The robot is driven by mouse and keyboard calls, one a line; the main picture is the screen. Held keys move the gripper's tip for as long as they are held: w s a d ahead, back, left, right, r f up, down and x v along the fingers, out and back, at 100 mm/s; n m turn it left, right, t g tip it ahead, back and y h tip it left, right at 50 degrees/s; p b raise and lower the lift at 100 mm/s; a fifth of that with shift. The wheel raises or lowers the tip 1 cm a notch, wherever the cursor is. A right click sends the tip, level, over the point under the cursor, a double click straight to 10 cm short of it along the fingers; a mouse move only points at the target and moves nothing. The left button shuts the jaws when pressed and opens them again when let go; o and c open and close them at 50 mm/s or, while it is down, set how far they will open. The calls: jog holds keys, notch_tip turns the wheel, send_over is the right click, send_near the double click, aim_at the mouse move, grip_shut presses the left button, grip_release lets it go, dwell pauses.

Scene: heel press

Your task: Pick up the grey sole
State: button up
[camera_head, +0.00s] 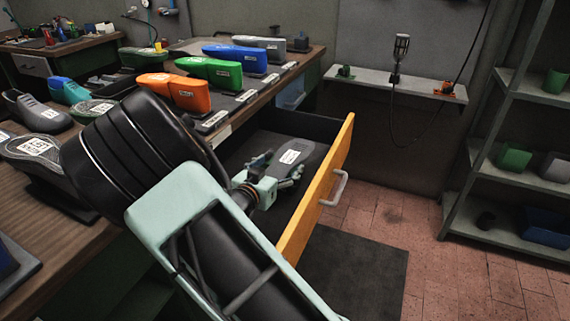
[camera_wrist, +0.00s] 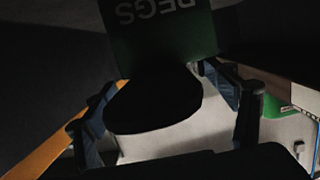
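The grey sole (camera_head: 309,157), dark grey with a white label on top, is in the open drawer in the head view. My gripper (camera_head: 274,172) is at its near end, with one finger on each side. In the wrist view, a dark rounded shape (camera_wrist: 152,106), probably the sole's end, lies between the two fingers of my gripper (camera_wrist: 157,76). The fingers are spread about as wide as this shape. It is too dark to tell whether both touch it. My arm hides part of the drawer.
The drawer's yellow front (camera_head: 318,190) with a grey handle stands to the right. The workbench (camera_head: 40,215) carries orange (camera_head: 172,92), green (camera_head: 208,71) and blue (camera_head: 236,58) shoe forms. Shelves (camera_head: 510,170) stand at far right.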

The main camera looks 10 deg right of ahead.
jog(key=shift+s+f, duration=0.15)
jog(key=shift+f, duration=0.1)
jog(key=c, duration=1.3)
